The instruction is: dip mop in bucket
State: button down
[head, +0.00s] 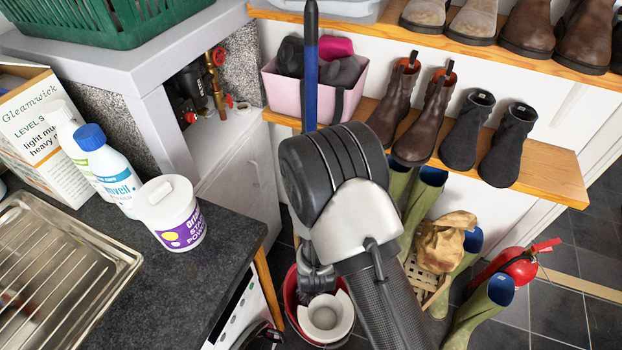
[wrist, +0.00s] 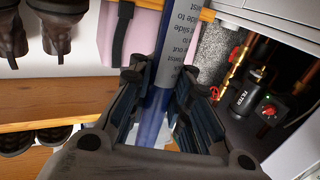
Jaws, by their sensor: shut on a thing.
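The mop's blue handle (head: 311,75) stands almost upright in the head view, rising above my wrist. In the wrist view the handle (wrist: 158,75) runs between my fingers and a printed label shows beside it. My gripper (wrist: 166,88) is shut on the handle; in the head view my own arm hides it. The red bucket (head: 291,303) stands on the floor below, with a pale wringer insert (head: 326,318) in its top. A grey lumpy part (head: 317,278), apparently the mop's head, shows over the bucket's back rim; I cannot tell whether it is inside.
A dark worktop (head: 180,275) with a white tub (head: 170,214) and bottles is at left. Wooden shelves with boots (head: 395,105) and a pink bin (head: 295,98) stand behind. Wellies (head: 485,310) and a red extinguisher (head: 512,266) are on the floor at right.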

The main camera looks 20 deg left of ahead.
aim_at(311, 66)
jog(key=shift+r, duration=0.1)
notch_tip(311, 66, up, 32)
jog(key=p, duration=1.7)
dwell(1.9)
